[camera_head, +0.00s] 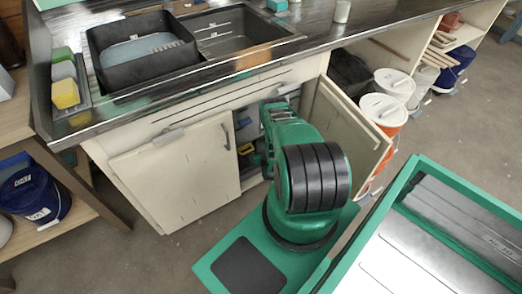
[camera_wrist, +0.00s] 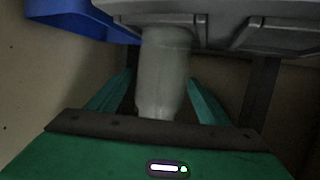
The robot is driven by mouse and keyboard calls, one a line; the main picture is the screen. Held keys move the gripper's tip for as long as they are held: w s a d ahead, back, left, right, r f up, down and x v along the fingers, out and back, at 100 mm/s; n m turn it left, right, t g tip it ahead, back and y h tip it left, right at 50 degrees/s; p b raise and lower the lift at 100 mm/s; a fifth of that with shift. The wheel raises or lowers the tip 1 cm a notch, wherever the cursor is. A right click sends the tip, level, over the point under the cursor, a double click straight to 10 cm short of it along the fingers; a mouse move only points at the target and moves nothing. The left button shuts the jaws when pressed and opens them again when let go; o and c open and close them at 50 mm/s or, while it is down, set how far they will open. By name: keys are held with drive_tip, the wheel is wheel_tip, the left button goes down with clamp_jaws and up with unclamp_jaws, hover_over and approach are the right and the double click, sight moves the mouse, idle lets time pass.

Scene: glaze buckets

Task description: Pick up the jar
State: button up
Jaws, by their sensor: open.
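A pale, cloudy cylinder, which looks like the jar (camera_wrist: 163,70), stands in the middle of the wrist view. My gripper (camera_wrist: 160,88) is open, with one green finger on each side of it. A gap shows on both sides, and I cannot tell whether either finger touches it. The cylinder's upper end meets a grey ribbed thing (camera_wrist: 215,12) in the picture; I cannot tell whether they touch. In the head view my green arm reaches into the open cabinet (camera_head: 228,138) under the sink. It hides my gripper and this cylinder there.
The counter (camera_head: 265,52) overhangs the opening. A blue thing (camera_wrist: 75,15) is at the wrist view's upper left. White-lidded buckets (camera_head: 384,108) stand at right. A small whitish cup (camera_head: 342,11) sits on the counter.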

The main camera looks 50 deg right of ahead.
drive_tip(key=c, duration=1.1)
drive_tip(key=shift+r, duration=0.1)
drive_tip(key=shift+c, duration=0.2)
